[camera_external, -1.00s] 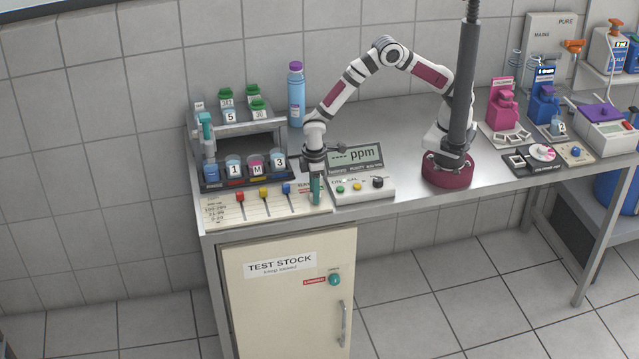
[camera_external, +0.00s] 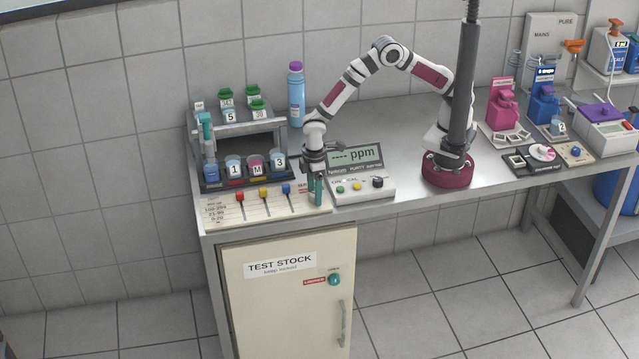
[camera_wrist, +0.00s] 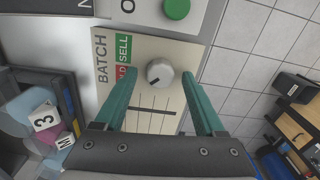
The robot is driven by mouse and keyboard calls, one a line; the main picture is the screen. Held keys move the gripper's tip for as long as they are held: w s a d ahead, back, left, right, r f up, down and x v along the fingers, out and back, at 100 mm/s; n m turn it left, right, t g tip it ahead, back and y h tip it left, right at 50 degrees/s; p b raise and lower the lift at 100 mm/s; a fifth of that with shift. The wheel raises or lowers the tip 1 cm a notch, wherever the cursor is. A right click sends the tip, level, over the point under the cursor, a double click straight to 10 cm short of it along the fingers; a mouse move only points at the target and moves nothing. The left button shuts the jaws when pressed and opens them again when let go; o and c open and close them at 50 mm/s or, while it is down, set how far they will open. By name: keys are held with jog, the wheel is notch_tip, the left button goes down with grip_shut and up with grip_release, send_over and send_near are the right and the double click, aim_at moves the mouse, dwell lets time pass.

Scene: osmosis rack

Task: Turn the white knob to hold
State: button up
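The white knob (camera_wrist: 159,72) sits on a cream panel (camera_wrist: 190,48) beside the word BATCH, a green SELL label (camera_wrist: 124,47) and a red label (camera_wrist: 125,78) whose word is partly covered by a finger. A dark mark on the knob faces its lower left in the wrist view. My gripper (camera_wrist: 160,76) is open, its teal fingers apart on either side of the knob with gaps between. In the external view my gripper (camera_external: 317,190) points down at the panel's right end, and the knob is hidden there.
The panel also carries red, yellow and blue sliders (camera_external: 263,192). A ppm meter (camera_external: 355,156) with buttons stands close to the right of my gripper. A rack (camera_external: 240,183) with labelled cups stands at the left. Below is the test stock cabinet (camera_external: 285,300).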

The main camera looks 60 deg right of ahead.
notch_tip(320, 180, up, 16)
dwell(0.5)
jog(key=shift+f, duration=0.1)
